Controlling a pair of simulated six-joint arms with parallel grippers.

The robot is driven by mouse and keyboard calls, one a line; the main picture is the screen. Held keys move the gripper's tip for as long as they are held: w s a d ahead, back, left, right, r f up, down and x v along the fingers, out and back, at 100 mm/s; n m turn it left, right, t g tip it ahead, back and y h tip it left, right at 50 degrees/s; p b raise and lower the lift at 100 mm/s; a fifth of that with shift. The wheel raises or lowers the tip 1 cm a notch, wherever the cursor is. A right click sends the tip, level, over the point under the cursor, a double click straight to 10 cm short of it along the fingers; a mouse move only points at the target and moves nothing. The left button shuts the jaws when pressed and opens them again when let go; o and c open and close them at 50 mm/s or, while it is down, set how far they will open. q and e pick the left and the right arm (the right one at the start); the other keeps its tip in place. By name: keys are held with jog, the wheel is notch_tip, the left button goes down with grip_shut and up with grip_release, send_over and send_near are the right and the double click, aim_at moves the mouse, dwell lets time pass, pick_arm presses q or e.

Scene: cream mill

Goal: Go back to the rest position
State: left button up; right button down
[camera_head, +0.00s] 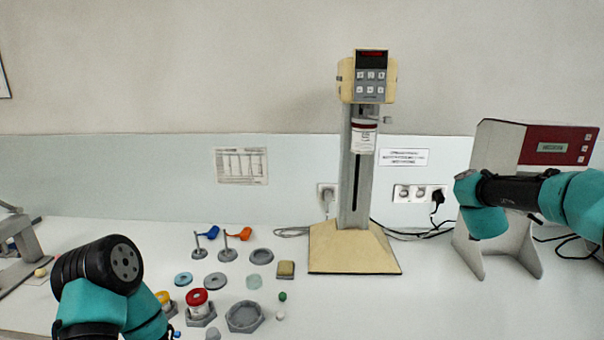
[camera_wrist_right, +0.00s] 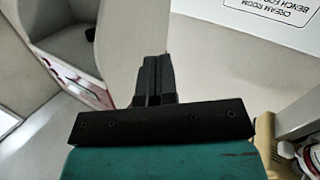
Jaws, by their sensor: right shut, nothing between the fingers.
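My right gripper (camera_wrist_right: 153,75) shows in the right wrist view with its two black fingers together and nothing between them. In the head view my right arm reaches in from the right in front of the white device with the red panel (camera_head: 559,146); its fingers cannot be made out there. My left arm rises at the lower left of the head view, and its fingers are not visible. The cream mill (camera_head: 368,83) stands upright at the centre back on its cream base (camera_head: 352,250), apart from both arms.
A red-lidded jar (camera_head: 197,300), a hexagonal grey holder (camera_head: 245,316), an orange-topped stand (camera_head: 237,234) and a blue-topped stand (camera_head: 206,234) are among several small items between my left arm and the mill. Cables run behind the mill.

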jog(key=s+d+f+m+g+y, duration=0.1)
jog(key=s+d+f+m+g, duration=0.45)
jog(key=s+d+f, duration=1.05)
jog(key=s+d+f+m+g+y, duration=0.15)
jog(key=s+d+f+m, duration=0.3)
jog(key=s+f, duration=0.55)
jog(key=s+d+f+m+g+y, duration=0.15)
jog(key=s+d+f+m, duration=0.3)
jog(key=s+f, duration=0.55)
jog(key=w+a+f+n+g+y, duration=0.15)
jog(key=a+f, duration=0.25)
jog(key=a, duration=0.4)
jog(key=a+f+n+y, duration=0.25)
jog(key=a+f, duration=0.25)
jog(key=a, duration=0.3)
jog(key=w+a+f+n+g+y, duration=0.15)
jog(key=a+f, duration=0.25)
jog(key=a, duration=0.4)
jog(key=s+a+f+n+g+y, duration=0.1)
jog(key=a+f+n, duration=0.1)
jog(key=a, duration=0.7)
jog(key=s+a+f+n+y, duration=0.1)
jog(key=a+n, duration=0.4)
jog(key=a, duration=0.5)
jog(key=s+a+f+n+g+y, duration=0.1)
jog(key=a+f+n, duration=0.1)
jog(key=a, duration=0.7)
jog(key=shift+s+a+f+n+g, duration=0.15)
jog(key=shift+a+f+n+g, duration=0.2)
jog(key=shift+n, duration=0.45)
